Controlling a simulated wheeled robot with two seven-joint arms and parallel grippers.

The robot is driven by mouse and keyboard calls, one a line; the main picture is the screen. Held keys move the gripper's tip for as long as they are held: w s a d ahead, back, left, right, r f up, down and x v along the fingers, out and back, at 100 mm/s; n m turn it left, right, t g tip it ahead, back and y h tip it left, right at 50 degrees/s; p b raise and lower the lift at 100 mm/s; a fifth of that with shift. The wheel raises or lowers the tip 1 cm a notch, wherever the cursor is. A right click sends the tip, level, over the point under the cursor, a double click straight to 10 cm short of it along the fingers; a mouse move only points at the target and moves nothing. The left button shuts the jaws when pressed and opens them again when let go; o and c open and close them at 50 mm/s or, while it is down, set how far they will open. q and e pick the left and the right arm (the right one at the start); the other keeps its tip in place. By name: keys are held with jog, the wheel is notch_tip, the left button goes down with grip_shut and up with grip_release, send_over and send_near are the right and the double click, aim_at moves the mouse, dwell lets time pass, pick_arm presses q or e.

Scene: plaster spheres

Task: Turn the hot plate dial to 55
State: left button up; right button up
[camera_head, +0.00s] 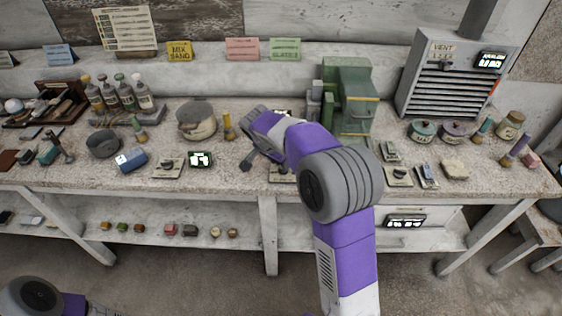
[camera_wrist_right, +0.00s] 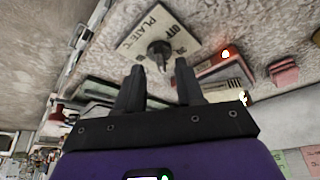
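The hot plate dial (camera_wrist_right: 158,50) is a dark round knob on a pale panel (camera_wrist_right: 150,22) lettered "PLATE °C" and "OFF" in the right wrist view. I cannot read its setting. My right gripper (camera_wrist_right: 160,83) is open, its two dark fingers apart, with the knob just beyond the tips and roughly between them. They look apart from the knob, with nothing held. In the head view my right gripper (camera_head: 260,160) reaches over the bench, and my arm hides most of a pale panel (camera_head: 281,174) below it. My left gripper is out of the head view.
Another knob panel (camera_head: 168,169) and a small lit display (camera_head: 200,159) stand to the left on the bench. A pot (camera_head: 197,121) stands behind them. A green machine (camera_head: 350,95) is behind my right arm. A small orange light (camera_wrist_right: 225,54) glows near the dial.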

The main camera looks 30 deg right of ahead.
jog(key=p+v, duration=0.1)
jog(key=v, duration=0.4)
jog(key=shift+a+r, duration=0.1)
dwell(0.3)
